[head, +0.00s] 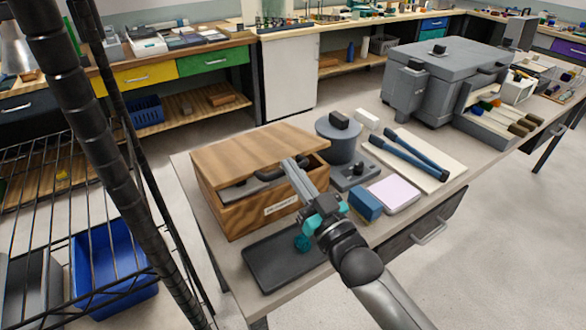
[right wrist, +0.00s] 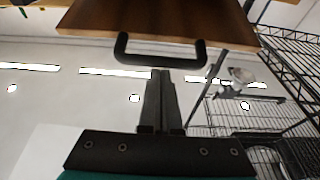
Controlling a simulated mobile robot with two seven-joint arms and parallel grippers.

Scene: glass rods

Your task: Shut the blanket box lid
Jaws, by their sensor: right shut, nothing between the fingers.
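The wooden blanket box (head: 245,213) stands on the near left of the table, with a small white label on its front. Its brown lid (head: 245,150) is part way open, raised at the front with a dark gap under it. The lid also shows from below in the right wrist view (right wrist: 165,17), with a black bar handle (right wrist: 160,62) at its edge. My right gripper (head: 290,166) is shut and empty at the front edge of the lid. In the right wrist view its fingertips (right wrist: 160,74) are just below the handle; I cannot tell whether they touch. My left gripper is not in view.
A black tray (head: 270,278) lies in front of the box. A grey round container (head: 338,145), a blue block (head: 365,204) and a pink pad (head: 394,194) are to the right. A black wire rack (head: 85,190) stands close on the left.

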